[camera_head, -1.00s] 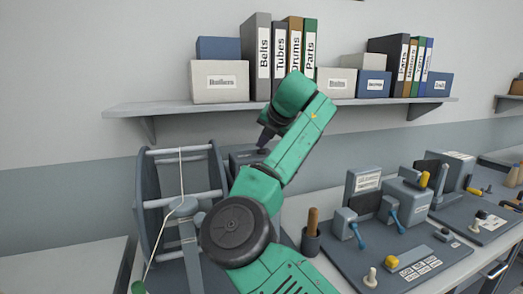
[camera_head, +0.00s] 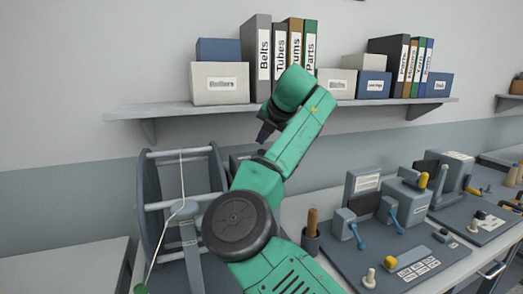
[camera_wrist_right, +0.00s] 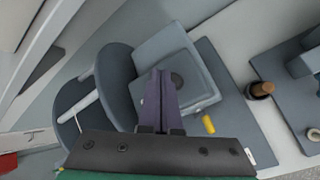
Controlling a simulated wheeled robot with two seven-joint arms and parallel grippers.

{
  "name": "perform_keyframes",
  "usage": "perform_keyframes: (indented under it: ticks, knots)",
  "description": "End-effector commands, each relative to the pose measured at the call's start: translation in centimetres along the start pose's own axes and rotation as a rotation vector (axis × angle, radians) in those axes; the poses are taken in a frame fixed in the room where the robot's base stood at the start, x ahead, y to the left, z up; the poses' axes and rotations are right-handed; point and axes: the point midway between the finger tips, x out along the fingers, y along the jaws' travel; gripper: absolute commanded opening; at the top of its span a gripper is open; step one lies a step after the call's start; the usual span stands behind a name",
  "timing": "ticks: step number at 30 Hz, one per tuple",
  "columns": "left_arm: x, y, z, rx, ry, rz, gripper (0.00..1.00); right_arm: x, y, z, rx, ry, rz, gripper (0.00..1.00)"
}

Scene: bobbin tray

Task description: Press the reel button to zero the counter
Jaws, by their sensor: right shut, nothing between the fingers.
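The reel (camera_head: 150,205), a grey wheel frame with crossbars, stands at the left behind my right arm. Beside it is a grey counter box (camera_head: 236,160), mostly hidden by my arm in the head view. My right gripper (camera_head: 264,135) points down above the box. My left gripper is not in view.
A yellow piece (camera_wrist_right: 208,124) sits beside the counter box. A cup with a wooden handle (camera_head: 311,240) stands right of my arm. A fixture board (camera_head: 400,262) with clamps and knobs lies further right. A shelf (camera_head: 180,108) with boxes and binders hangs above the gripper.

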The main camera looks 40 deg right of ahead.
Motion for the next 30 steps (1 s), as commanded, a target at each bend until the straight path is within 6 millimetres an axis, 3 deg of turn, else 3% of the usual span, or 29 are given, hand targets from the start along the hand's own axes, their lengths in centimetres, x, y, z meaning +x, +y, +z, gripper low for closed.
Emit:
perform_keyframes:
  ticks: [14, 30]
  knots:
    - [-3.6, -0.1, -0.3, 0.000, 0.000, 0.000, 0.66, -3.4, 2.5, 2.5, 0.001, -0.001, 0.001, 0.00]
    - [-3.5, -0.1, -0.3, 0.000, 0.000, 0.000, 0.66, -3.4, 2.5, 2.5, 0.000, 0.000, 0.000, 0.00]
